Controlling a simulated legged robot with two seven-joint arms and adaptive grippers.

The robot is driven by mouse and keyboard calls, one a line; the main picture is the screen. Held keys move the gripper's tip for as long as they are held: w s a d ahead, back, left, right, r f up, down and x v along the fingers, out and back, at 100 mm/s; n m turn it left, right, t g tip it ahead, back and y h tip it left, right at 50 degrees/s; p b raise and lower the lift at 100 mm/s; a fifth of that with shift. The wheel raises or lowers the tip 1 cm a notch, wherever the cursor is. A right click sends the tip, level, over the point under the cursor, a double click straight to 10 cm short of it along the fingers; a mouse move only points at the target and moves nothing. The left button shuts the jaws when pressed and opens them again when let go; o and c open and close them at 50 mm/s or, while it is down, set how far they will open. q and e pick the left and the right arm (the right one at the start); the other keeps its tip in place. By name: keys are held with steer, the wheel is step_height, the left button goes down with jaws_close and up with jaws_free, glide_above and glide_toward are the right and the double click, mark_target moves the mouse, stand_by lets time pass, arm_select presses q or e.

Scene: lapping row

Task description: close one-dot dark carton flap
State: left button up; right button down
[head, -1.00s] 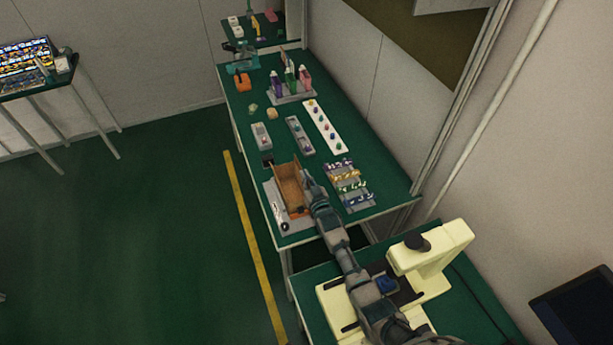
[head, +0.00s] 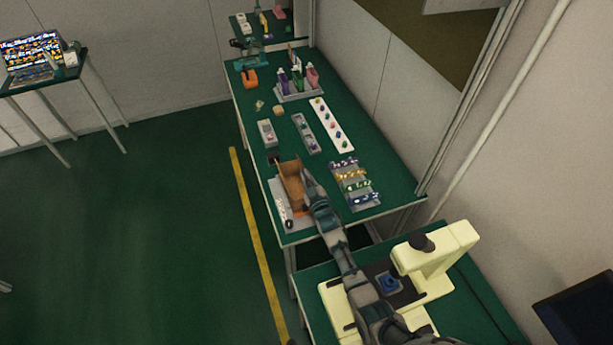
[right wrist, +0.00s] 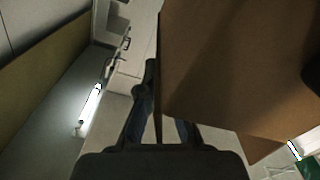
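The brown carton (head: 291,178) stands open-topped on the near end of the green table in the head view, its cavity facing up. My right gripper (head: 308,185) is at its right wall. In the right wrist view, a large brown carton panel (right wrist: 235,75) fills the right half. The fingers of my right gripper (right wrist: 160,95) lean inward beside a thin panel edge. The panel hides the right fingertip, so grip or contact cannot be told. Dot marks on the flaps are not visible. My left gripper is out of view.
A grey base (head: 280,203) lies under the carton. A grey rack of small coloured parts (head: 355,184) is close to its right. A white strip (head: 331,125) and bottle tray (head: 299,91) stand farther back. A cream machine (head: 437,252) stands near my right arm.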

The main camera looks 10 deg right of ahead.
steer(key=shift+f, duration=0.1)
steer(key=c, duration=1.4)
jaws_free()
steer(key=shift+r, duration=4.95)
